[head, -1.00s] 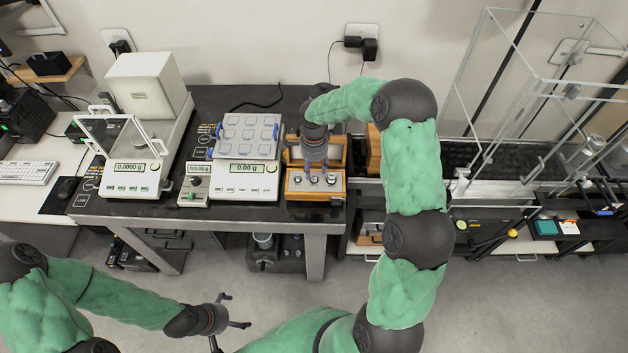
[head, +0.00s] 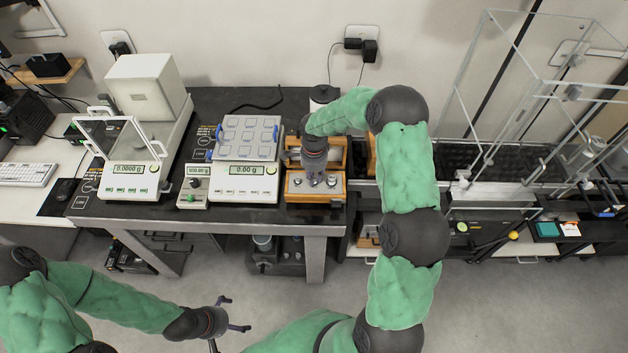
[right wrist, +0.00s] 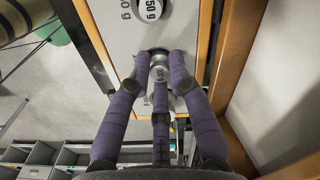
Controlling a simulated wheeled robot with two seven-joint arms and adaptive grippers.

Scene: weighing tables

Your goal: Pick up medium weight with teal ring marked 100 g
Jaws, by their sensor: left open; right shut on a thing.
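The wooden weight box (head: 293,197) stands open on the dark table. My right gripper (head: 315,181) reaches down into it, its fingers shut on the middle weight (right wrist: 160,72). In the right wrist view the fingertips close around this metal weight; its label is partly covered and reads about "100 g". A dark teal ring shows at it. Whether it is still seated or lifted I cannot tell. My left gripper (head: 232,314) is open and empty, low in front of the table.
A glass-doored balance (head: 128,165) is further left. A clear glass enclosure (head: 545,70) stands at the right. The floor in front is partly free.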

